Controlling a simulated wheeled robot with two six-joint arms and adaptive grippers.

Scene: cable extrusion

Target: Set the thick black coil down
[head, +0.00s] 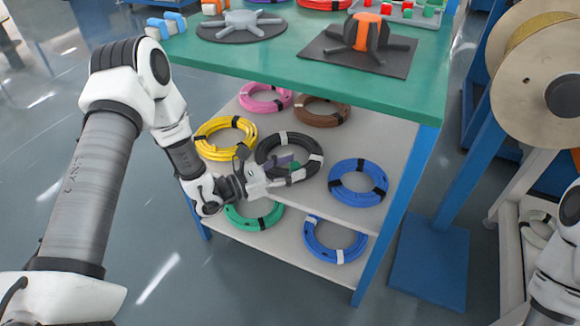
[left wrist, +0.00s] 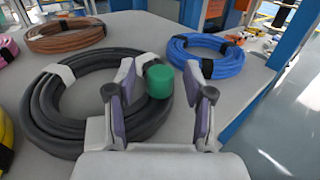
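The thick black coil (head: 301,151) with white bands lies on the upper shelf, in the middle of the other coils. In the left wrist view the coil (left wrist: 52,112) looks flat on the shelf. My left gripper (head: 276,172) is at the coil's near side. In the left wrist view its fingers (left wrist: 162,92) stand apart, with the coil's right-hand part showing between and behind them. Whether they touch the coil is unclear. A small green cylinder (left wrist: 159,81) shows between the fingertips. My right gripper is not in view.
Around the black coil lie a yellow coil (head: 203,136), pink coil (head: 265,106), brown coil (head: 320,118) and blue coil (head: 341,191). A green coil (head: 240,221) and another blue coil (head: 312,242) lie on the lower shelf. The green tabletop (head: 270,62) overhangs the back.

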